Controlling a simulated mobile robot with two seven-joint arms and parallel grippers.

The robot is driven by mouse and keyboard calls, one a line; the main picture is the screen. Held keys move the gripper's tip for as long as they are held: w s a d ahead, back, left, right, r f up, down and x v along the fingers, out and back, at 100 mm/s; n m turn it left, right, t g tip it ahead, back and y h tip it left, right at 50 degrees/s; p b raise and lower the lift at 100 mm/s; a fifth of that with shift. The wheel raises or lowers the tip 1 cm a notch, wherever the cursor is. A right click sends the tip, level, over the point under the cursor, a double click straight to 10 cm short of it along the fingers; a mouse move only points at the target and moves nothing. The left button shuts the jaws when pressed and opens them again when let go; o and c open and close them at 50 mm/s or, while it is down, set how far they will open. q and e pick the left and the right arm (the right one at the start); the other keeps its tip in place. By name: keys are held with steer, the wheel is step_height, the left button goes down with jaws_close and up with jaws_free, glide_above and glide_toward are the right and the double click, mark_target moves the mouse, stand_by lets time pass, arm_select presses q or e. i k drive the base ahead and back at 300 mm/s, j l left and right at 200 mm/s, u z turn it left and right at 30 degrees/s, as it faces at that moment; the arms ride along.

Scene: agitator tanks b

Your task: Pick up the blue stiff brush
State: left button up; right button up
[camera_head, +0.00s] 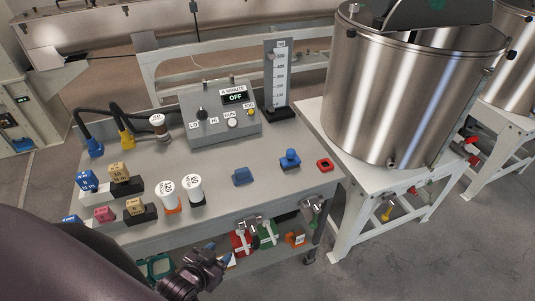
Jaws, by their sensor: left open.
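A small blue block (242,176) lies on the grey table top right of the white canisters. A second blue piece with a raised knob (290,159) sits farther right. Either could be the blue stiff brush; I see no clear bristles and cannot tell which. My left gripper (218,258) is open in front of the table, below the level of its top and apart from both blue pieces. Its arm comes in from the lower left and hides part of the table's front. My right gripper is not in view.
A red square piece (325,164) lies near the table's right edge. A control box (220,112) and an upright scale (277,75) stand behind. White canisters (168,194) stand left. A lower shelf holds red, green and orange items. A steel tank (400,95) stands right.

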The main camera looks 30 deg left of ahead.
mark_target(292, 160)
steer(key=i+l+u, duration=0.15)
steer(key=u, duration=0.2)
steer(key=i+l+u, duration=0.15)
steer(key=u, duration=0.2)
steer(key=i+l+u, duration=0.1)
steer(key=u, duration=0.2)
steer(key=l, duration=0.1)
